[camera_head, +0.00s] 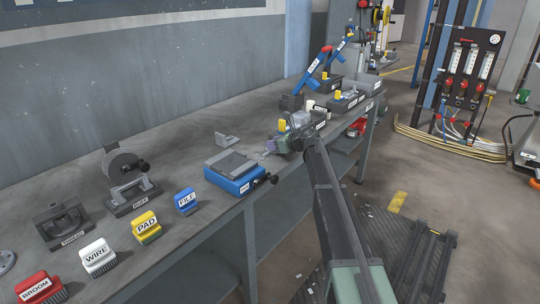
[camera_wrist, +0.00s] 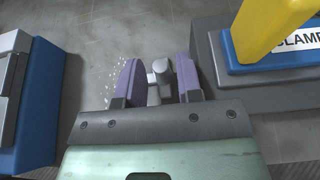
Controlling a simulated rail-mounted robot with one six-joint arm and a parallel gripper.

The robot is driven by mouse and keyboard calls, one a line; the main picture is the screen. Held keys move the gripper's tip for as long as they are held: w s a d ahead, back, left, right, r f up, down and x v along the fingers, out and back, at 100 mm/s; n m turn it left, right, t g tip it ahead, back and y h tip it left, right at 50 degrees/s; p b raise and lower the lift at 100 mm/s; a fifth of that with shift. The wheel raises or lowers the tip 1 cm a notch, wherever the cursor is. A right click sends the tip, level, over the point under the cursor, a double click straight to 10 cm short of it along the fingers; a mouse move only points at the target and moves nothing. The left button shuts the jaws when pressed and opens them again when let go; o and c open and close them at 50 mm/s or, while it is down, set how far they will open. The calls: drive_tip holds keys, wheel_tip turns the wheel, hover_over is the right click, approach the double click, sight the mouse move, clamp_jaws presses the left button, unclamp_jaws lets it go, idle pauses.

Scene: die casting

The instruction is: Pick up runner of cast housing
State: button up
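My gripper (camera_wrist: 160,82) points down over the workbench, with its two purple fingers apart. A small light grey metal piece (camera_wrist: 161,76), which looks like the runner of the cast housing, shows between the fingers in the wrist view. A gap shows beside the left finger, so the fingers do not look closed on it. The rest of the casting is hidden by my gripper. In the head view my gripper (camera_head: 280,145) is right of the blue vise, and the piece is too small to make out clearly.
A blue vise (camera_head: 234,182) stands close on the left. A grey block with a yellow clamp (camera_wrist: 275,30) is close on the right. A grey bracket (camera_head: 228,139) lies behind. Small pale specks (camera_wrist: 114,80) lie on the bench (camera_head: 190,160). Brushes and tools line the near left.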

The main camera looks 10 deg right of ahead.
clamp_jaws()
drive_tip(key=shift+r, duration=0.1)
wheel_tip(320, 180, up, 20)
drive_tip(key=p, duration=2)
